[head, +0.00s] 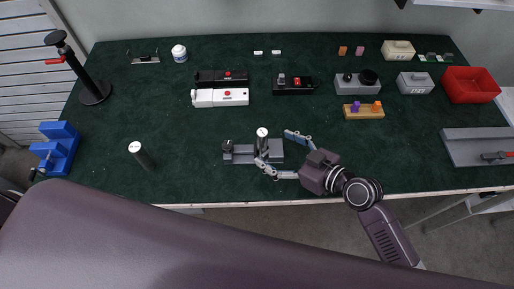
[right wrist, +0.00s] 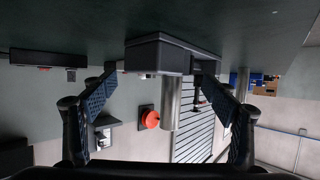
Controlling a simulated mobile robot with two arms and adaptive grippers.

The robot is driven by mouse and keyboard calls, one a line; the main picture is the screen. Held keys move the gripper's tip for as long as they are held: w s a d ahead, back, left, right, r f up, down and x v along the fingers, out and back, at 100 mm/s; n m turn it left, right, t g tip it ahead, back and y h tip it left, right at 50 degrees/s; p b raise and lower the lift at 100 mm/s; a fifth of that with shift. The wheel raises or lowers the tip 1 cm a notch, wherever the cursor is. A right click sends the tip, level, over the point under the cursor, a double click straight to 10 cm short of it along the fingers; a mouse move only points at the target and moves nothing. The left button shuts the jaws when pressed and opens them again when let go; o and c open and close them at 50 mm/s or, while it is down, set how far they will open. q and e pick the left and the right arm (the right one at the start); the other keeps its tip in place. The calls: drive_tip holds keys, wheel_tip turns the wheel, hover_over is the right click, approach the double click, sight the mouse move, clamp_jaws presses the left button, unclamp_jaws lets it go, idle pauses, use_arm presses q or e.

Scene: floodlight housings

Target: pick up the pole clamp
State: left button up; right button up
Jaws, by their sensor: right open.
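A grey fixture (head: 240,157) lies at the front middle of the green table, with a dark round knob on its left end. An upright metal cylinder with a white top (head: 262,134) stands on its right part. I cannot tell for certain which part is the pole clamp. My right gripper (head: 273,148) is open, its two fingers spread toward the cylinder from the right. In the right wrist view, which appears upside down, the cylinder (right wrist: 171,105) shows between the open fingers (right wrist: 157,82), with no clear grip on it. My left gripper is not in view.
A dark cylinder (head: 142,157) stands left of the fixture. A blue holder (head: 58,148) and a black stand (head: 93,92) are at the left. Black and white housings (head: 220,97) lie behind. A red bin (head: 470,84) and a grey tray (head: 470,146) are at the right.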

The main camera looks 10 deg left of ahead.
sight(271, 146)
drive_tip(key=p+x, duration=0.1)
drive_tip(key=x, duration=0.3)
drive_tip(key=shift+w+d+f, duration=0.1)
drive_tip(key=shift+w+f, duration=0.05)
drive_tip(key=shift+f, duration=0.05)
drive_tip(key=shift+w+a+f, duration=0.25)
drive_tip(key=shift+a+f, duration=0.05)
drive_tip(key=shift+a, duration=0.15)
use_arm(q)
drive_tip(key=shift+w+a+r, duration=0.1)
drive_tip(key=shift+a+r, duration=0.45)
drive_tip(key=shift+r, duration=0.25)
use_arm(e)
drive_tip(key=c, duration=1)
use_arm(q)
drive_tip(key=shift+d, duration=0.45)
use_arm(e)
drive_tip(key=shift+d, duration=0.15)
drive_tip(key=c, duration=0.8)
drive_tip(key=shift+r, duration=0.1)
drive_tip(key=shift+c, duration=0.2)
